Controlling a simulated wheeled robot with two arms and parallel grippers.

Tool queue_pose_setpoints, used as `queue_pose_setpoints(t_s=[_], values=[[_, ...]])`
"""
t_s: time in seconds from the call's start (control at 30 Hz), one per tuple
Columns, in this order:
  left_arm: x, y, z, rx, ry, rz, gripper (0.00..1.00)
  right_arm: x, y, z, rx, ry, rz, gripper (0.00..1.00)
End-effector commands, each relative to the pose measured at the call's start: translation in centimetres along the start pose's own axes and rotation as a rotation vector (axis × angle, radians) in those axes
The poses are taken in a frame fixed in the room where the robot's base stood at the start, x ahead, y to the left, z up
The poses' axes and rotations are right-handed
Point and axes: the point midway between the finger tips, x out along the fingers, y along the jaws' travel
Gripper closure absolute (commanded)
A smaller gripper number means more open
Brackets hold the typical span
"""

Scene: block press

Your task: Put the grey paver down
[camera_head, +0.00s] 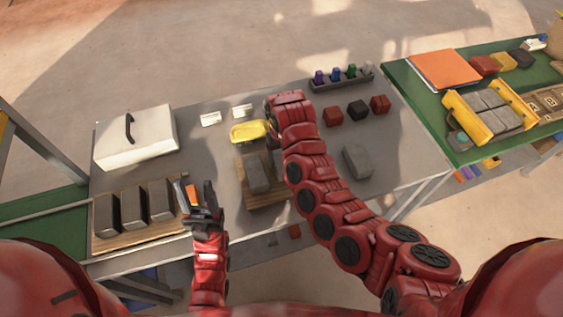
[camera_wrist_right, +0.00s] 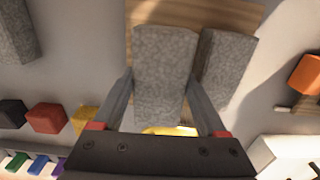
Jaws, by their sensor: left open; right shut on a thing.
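A grey paver (camera_wrist_right: 163,60) is between the fingers of my right gripper (camera_wrist_right: 158,115), which is shut on it. It is over the wooden board (camera_wrist_right: 240,15); I cannot tell whether it touches the board. A second grey paver (camera_wrist_right: 225,65) is close beside it on the right in the wrist view. In the head view this second paver (camera_head: 257,175) lies on the board (camera_head: 268,203), and my right arm largely hides the held paver and right gripper. My left gripper (camera_head: 203,200) is open and empty at the table's front, right of several grey pavers (camera_head: 133,206) on another board.
A lone grey paver (camera_head: 357,161) lies to the right of my right arm. A yellow tray-like object (camera_head: 248,132) is behind the board. Red and black blocks (camera_head: 357,110), a marker rack (camera_head: 342,80) and a white lidded box (camera_head: 135,138) stand around. The front right tabletop is clear.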

Motion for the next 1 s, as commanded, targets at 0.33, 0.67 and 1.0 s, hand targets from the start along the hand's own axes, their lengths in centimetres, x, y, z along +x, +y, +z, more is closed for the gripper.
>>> queue_pose_setpoints(t_s=[0.33, 0.67, 1.0], values=[[1.7, -0.1, -0.3, 0.0, 0.0, 0.0, 0.5, 2.3, 0.0, -0.2, 0.0, -0.001, 0.001, 1.0], [1.8, -0.1, -0.3, 0.0, 0.0, 0.0, 0.5, 3.5, -0.1, -0.3, 0.002, 0.003, -0.001, 1.0], [1.6, -0.1, -0.3, 0.0, 0.0, 0.0, 0.5, 3.8, -0.1, -0.2, 0.002, 0.001, -0.001, 0.0]])
